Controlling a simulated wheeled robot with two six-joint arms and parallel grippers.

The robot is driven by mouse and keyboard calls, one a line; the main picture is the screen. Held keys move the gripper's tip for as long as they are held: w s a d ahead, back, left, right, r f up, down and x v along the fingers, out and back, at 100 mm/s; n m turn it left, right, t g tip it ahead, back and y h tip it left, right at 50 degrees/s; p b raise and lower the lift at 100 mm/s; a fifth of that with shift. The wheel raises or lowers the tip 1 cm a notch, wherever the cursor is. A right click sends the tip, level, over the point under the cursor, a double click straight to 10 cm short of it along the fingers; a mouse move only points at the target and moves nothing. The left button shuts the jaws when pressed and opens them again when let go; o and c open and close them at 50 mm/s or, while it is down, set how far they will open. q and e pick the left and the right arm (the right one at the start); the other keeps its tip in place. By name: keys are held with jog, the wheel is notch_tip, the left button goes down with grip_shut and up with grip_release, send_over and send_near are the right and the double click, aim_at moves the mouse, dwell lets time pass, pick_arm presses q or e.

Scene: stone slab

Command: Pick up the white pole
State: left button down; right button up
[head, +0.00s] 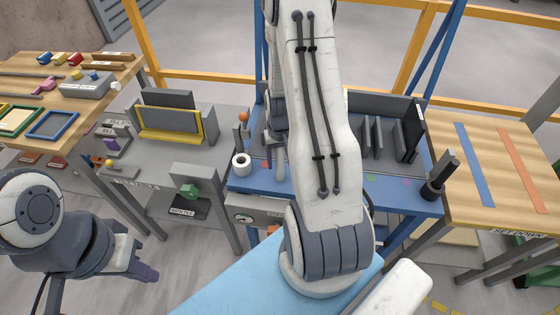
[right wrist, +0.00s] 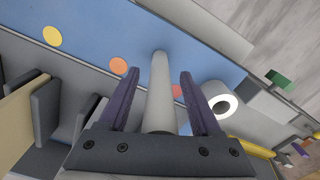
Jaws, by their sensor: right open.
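The white pole (right wrist: 160,85) stands upright from the blue table, between the two purple fingers of my open right gripper (right wrist: 158,78). There are gaps between the pole and the fingers. In the head view the pole (head: 280,164) shows just left of my right arm, which hides much of the table's middle. My right gripper (head: 275,138) is partly hidden there. My left gripper (head: 146,272) is at the lower left, far from the pole; its finger gap is not clear.
A white roll (right wrist: 222,104) stands close beside the right gripper; it also shows in the head view (head: 241,168). Dark upright plates (head: 378,138) and a black holder (head: 431,190) are on the blue table's right side. Wooden tables flank it, left (head: 85,118) and right (head: 508,215).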

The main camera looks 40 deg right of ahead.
grip_shut()
jog(key=shift+r, duration=0.1)
